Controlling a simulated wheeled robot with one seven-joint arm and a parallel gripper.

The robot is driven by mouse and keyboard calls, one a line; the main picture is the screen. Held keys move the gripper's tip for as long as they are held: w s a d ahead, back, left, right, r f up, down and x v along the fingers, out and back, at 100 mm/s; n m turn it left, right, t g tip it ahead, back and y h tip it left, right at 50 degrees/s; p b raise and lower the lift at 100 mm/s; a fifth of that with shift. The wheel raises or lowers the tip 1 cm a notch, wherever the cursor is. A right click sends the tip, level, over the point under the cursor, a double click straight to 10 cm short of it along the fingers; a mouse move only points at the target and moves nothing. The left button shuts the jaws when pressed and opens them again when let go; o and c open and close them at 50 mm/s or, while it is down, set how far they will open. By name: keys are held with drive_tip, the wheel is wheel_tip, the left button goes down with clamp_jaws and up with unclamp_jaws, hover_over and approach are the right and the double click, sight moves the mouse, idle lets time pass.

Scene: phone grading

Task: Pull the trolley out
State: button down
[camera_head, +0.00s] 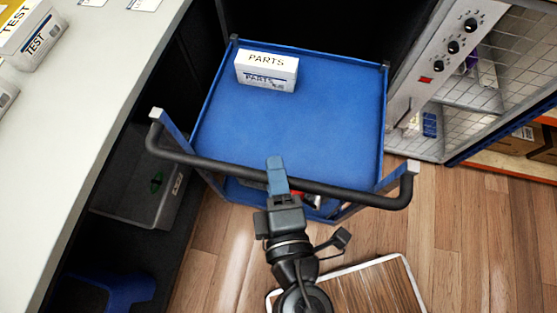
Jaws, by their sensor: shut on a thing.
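The blue trolley (330,125) stands in the middle of the view, its black push bar (220,165) facing me. A white box labelled PARTS (266,70) sits on the trolley's top tray at the back left. The trolley's lower shelf is mostly hidden by the bar and my gripper; something red shows there.
A white counter (95,110) with TEST boxes (33,40) runs along the left. A grey bin (140,190) sits under it. A mesh-fronted cabinet with knobs (440,75) stands close on the right. Wooden floor (465,230) is open at the front right, beside a white-edged wooden panel (375,285).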

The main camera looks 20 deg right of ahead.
drive_tip(key=shift+s+f, duration=0.1)
drive_tip(key=c, duration=1)
unclamp_jaws()
drive_tip(key=shift+o, duration=0.2)
drive_tip(key=s+r, duration=0.1)
drive_tip(key=s, duration=0.6)
drive_tip(key=shift+s+a+r+b, duration=0.25)
drive_tip(key=shift+s+a+b, duration=0.1)
drive_tip(key=shift+b, duration=0.1)
